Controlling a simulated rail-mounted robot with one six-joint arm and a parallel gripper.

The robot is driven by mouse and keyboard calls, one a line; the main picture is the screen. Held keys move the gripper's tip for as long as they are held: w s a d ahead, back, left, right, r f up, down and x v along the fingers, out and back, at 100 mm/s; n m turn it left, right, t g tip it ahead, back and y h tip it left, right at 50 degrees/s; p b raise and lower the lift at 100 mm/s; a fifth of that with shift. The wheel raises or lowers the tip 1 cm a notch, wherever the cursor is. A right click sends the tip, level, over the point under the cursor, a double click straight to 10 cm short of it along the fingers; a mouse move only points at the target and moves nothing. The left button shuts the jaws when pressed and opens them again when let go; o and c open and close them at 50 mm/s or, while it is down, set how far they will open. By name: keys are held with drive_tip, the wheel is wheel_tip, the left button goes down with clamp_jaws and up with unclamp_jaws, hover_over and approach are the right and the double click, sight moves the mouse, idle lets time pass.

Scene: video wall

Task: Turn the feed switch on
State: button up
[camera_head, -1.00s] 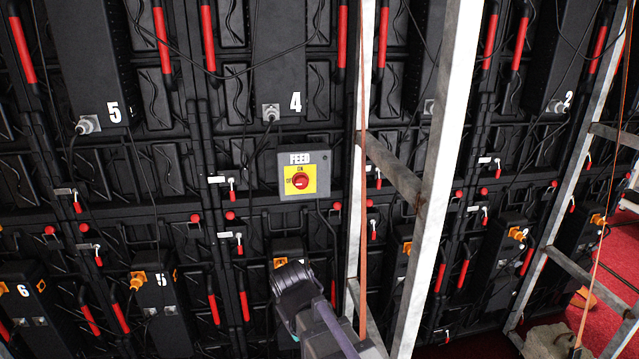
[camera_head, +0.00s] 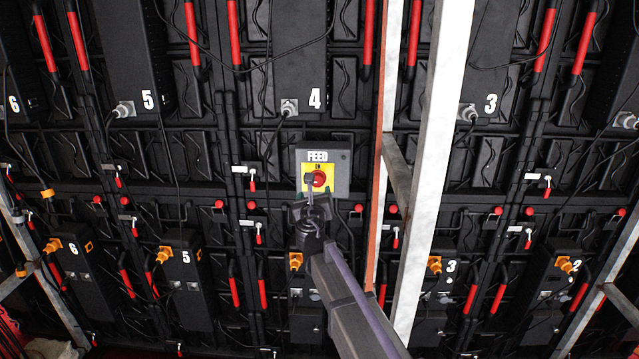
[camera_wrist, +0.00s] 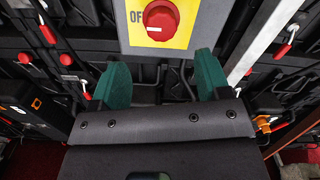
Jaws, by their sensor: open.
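The feed switch is a red rotary knob (camera_head: 317,179) on a yellow plate in a grey box (camera_head: 340,164) labelled FEED. In the wrist view the red knob (camera_wrist: 160,20) sits at the top centre, with OFF printed to its left. ON is printed above the knob in the head view. My gripper (camera_wrist: 158,80) shows two green fingers spread apart with nothing between them, just below the box and apart from the knob.
A white upright post (camera_head: 430,170) and a grey diagonal brace (camera_head: 397,170) stand right of the box. Black cables hang around panel 4 (camera_head: 314,98). Small red-handled levers (camera_head: 252,182) lie left of the box.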

sight(317, 183)
drive_tip(key=w, duration=0.9)
drive_tip(key=shift+w+a, duration=0.1)
drive_tip(key=shift+w, duration=0.05)
drive_tip(key=c, duration=0.9)
drive_tip(key=shift+c, duration=0.2)
drive_tip(key=shift+m, duration=0.4)
drive_tip(key=m, duration=0.3)
drive_tip(key=shift+m, duration=0.3)
drive_tip(key=m, duration=0.9)
drive_tip(key=shift+m, duration=2.3)
